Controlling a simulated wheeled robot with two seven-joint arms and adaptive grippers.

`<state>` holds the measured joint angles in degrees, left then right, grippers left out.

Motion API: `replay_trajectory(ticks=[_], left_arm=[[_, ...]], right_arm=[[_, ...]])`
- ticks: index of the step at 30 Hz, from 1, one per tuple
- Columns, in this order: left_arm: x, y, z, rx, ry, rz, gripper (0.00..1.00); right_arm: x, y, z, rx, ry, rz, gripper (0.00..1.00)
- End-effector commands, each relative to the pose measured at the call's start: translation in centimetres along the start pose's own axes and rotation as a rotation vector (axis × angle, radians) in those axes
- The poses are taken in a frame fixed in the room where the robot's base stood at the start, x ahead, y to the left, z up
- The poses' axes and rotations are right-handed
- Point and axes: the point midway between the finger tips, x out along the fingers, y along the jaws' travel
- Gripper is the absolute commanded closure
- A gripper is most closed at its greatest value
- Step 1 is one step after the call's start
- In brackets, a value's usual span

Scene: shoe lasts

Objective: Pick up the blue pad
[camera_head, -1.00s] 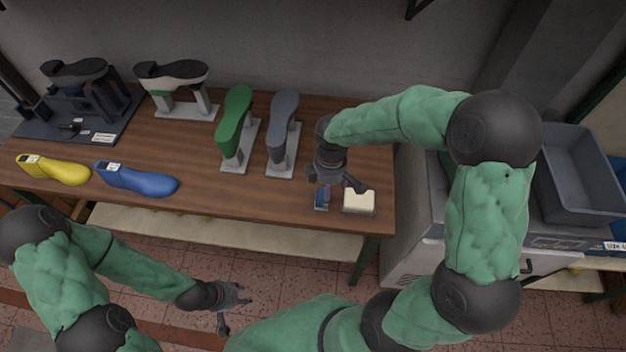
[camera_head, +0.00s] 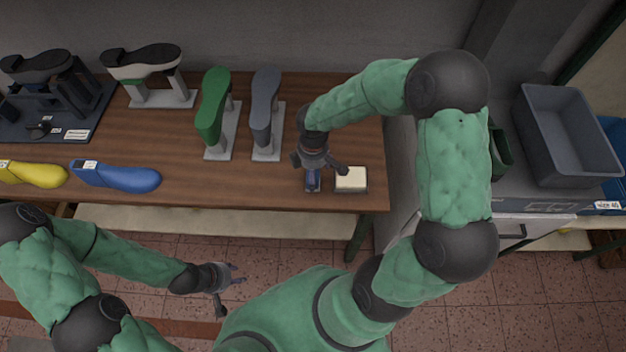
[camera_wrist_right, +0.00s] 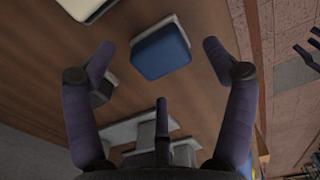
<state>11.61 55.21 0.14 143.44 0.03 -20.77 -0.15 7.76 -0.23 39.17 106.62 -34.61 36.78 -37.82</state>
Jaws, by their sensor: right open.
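The blue pad (camera_wrist_right: 160,52) lies on the wooden table in the right wrist view, on what looks like a pale base. In the head view only a small part of the blue pad (camera_head: 313,183) shows below my right gripper (camera_head: 318,172), which covers the rest. My right gripper (camera_wrist_right: 158,55) is open, its fingers apart on either side of the pad in the wrist view, and it does not appear to hold it. My left gripper (camera_head: 236,274) hangs empty over the floor in front of the table, its fingers apart.
A cream block (camera_head: 351,179) stands close to the right of the pad. Green (camera_head: 214,105) and grey (camera_head: 266,110) lasts on stands are behind to the left. A blue last (camera_head: 115,176) and a yellow last (camera_head: 32,174) lie at left. A grey bin (camera_head: 565,135) is at right.

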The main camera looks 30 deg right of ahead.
Motion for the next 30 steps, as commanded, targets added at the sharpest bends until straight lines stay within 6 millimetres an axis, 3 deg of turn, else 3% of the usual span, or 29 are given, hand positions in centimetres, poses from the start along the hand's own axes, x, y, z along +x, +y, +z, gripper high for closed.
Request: replay_trajectory(ticks=[1, 6, 13, 14, 21, 30], left_arm=[[0.5, -0.2, 0.0, 0.0, 0.0, 0.0, 0.6], [1.1, -0.4, 0.0, 0.0, 0.0, 0.0, 0.6], [1.0, -0.4, 0.0, 0.0, 0.0, 0.0, 0.6], [1.0, -0.4, 0.0, 0.0, 0.0, 0.0, 0.6], [1.0, -0.4, -0.1, 0.0, 0.0, 0.0, 0.6], [1.0, -0.4, -0.1, 0.0, 0.0, 0.0, 0.6]], right_arm=[[1.1, -0.2, 0.1, 0.001, -0.001, -0.004, 0.16], [3.1, -0.2, 0.1, 0.0, 0.0, -0.003, 0.16], [3.2, -0.1, 0.0, 0.001, 0.001, -0.001, 0.16], [3.2, -0.1, 0.0, 0.001, 0.001, -0.001, 0.19], [3.2, -0.1, 0.0, 0.0, 0.001, -0.001, 0.86], [3.2, -0.1, 0.0, 0.0, 0.001, -0.001, 0.88]])
